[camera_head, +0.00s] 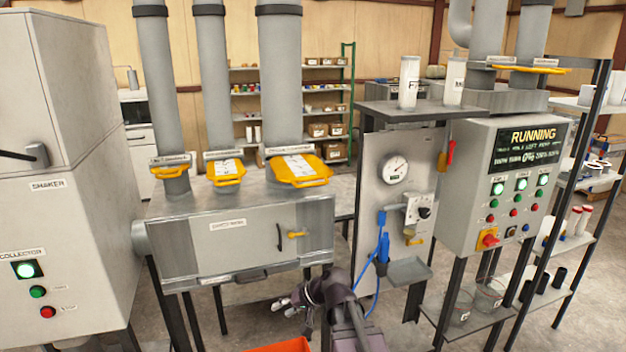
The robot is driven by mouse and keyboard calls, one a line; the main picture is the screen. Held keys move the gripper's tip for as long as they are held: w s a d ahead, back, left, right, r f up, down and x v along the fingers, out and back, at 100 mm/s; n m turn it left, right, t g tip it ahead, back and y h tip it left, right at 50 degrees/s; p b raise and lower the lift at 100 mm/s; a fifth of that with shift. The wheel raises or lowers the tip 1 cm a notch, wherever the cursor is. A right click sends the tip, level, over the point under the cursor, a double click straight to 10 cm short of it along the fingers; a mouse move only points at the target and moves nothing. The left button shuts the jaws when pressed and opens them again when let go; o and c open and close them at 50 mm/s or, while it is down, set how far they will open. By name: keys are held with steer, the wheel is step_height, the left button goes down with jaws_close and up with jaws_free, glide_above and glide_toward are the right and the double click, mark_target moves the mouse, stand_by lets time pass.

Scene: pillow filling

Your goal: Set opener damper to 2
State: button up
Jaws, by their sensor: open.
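Three yellow-handled dampers sit where grey ducts meet the top of a grey metal box (180,262): a left one (171,172), a middle one (228,180) and a larger right one (298,180). Each has a white plate or scale by its handle. The labels and numbers are too small to read, so I cannot tell which is the opener damper or where it is set. My gripper (284,306) is open and looks empty, low in front of the box's right end, below and apart from the dampers.
A tall grey shaker cabinet (60,120) stands at left. Right of the box are a gauge panel (370,150) with a blue hose (371,262) and a control cabinet (478,225) reading RUNNING. An orange bin edge (278,346) shows at the bottom.

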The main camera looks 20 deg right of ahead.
steer(key=w+d+r+m+t+y+p, duration=0.1)
steer(key=w+d+r+m+t+p, duration=0.1)
steer(key=w+d+r+t, duration=0.3)
steer(key=w+d+r+m+t+y+p, duration=0.1)
steer(key=d+r+m, duration=0.15)
steer(key=r, duration=0.45)
steer(key=m+t+h+p, duration=0.2)
steer(key=m+t+p, duration=0.1)
steer(key=m+t, duration=0.35)
glide_toward(313, 185)
steer(key=f+v, duration=0.1)
steer(key=v, duration=0.2)
steer(key=shift+s+n+t, duration=0.15)
steer(key=shift+n+t, duration=0.2)
steer(key=shift+n, duration=0.05)
steer(key=shift+r, duration=0.1)
steer(key=p+x, duration=0.2)
steer(key=x, duration=1.1)
steer(key=shift+w+p, duration=0.35)
steer(key=shift+w, duration=0.1)
jaws_close()
